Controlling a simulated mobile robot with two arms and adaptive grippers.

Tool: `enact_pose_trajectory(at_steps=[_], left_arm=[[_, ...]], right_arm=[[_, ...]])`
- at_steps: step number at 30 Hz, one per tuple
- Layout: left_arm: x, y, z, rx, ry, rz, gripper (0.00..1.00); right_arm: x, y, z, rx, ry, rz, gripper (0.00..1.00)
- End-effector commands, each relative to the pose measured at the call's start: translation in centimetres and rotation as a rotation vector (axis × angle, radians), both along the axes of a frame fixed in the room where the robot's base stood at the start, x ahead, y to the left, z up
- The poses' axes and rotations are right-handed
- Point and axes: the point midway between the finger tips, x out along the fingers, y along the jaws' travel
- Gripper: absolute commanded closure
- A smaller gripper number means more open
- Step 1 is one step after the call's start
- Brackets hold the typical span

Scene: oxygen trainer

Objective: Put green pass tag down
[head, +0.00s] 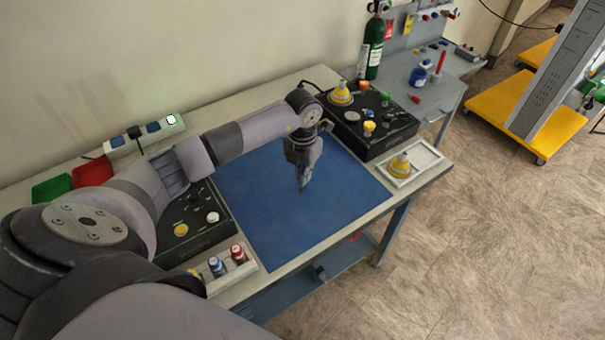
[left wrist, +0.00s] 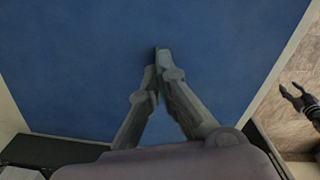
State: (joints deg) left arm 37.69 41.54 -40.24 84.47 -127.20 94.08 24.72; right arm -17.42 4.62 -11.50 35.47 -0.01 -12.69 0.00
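My left gripper (head: 303,187) points down over the blue mat (head: 270,215), near its middle. In the left wrist view its fingertips (left wrist: 158,60) are close together on a thin, dark greenish sliver, which I take to be the green pass tag (left wrist: 157,93) seen edge-on. The fingers hide most of it. Its height above the mat is hard to tell. My right gripper (left wrist: 291,89) shows at the right edge of the left wrist view, over the floor, with its fingers apart and empty.
A white tray (head: 432,158) with a yellow cone is at the right. A second black panel (head: 205,228) and a vial rack (head: 240,270) are at the near left. Green (head: 52,189) and red (head: 92,172) trays lie by the wall.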

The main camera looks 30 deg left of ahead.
Motion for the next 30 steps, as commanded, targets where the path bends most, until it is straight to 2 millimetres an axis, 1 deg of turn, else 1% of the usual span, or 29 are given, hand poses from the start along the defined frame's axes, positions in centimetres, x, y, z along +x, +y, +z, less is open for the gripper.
enact_pose_trajectory(at_steps=[2,3,12,20,23,24,26,30], left_arm=[[0.0,0.0,-0.4,0.0,0.0,0.0,1.0],[0.0,0.0,-0.2,0.0,0.0,0.0,0.95],[0.0,0.0,-0.2,0.0,0.0,0.0,0.75],[0.0,0.0,-0.1,0.0,0.0,0.0,0.75],[0.0,0.0,0.2,0.0,0.0,0.001,0.75],[0.1,0.0,0.4,0.0,-0.002,0.0,0.75],[0.2,0.0,1.1,-0.001,-0.005,0.001,0.75],[0.2,0.1,3.7,0.001,-0.008,0.0,0.75]], right_arm=[[0.0,-0.1,-0.4,-0.001,0.0,0.0,0.53],[0.0,-0.1,-0.2,-0.001,0.0,0.0,0.53],[0.3,-0.1,-0.2,-0.001,-0.004,0.0,0.53],[0.4,-0.1,-0.1,-0.001,-0.006,0.0,0.53],[0.4,-0.1,0.2,-0.001,-0.006,0.0,0.53],[0.4,-0.1,-0.1,0.0,-0.007,0.0,0.53],[0.5,-0.1,-0.5,0.0,-0.007,0.0,0.53],[0.5,-0.1,-1.5,0.0,-0.008,-0.001,0.53]])
